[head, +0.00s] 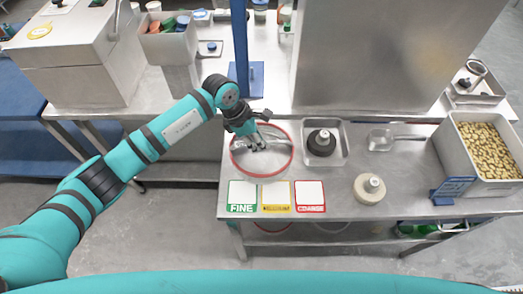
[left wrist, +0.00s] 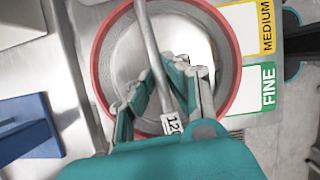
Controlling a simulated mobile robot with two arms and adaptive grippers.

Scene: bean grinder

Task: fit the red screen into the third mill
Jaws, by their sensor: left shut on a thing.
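The red screen (head: 274,164) is a round, red-rimmed disc with a metal bar across it, lying over the steel table's left end. In the left wrist view the screen (left wrist: 128,48) fills the upper middle, and a tag reading about "120" shows near the bar. My left gripper (head: 257,146) is over the screen's middle. In the left wrist view its fingers (left wrist: 163,82) are shut on the screen's bar. Whether the rim touches the table is unclear. I cannot make out which thing is the third mill. My right gripper is not in view.
FINE (head: 242,197), MEDIUM (head: 276,196) and COARSE (head: 310,196) cards lie in front. To the right are a tray with a dark knobbed piece (head: 321,142), a pale knobbed piece (head: 369,188), a scoop (head: 381,140) and a bean bin (head: 488,148). A blue post (head: 240,45) stands behind.

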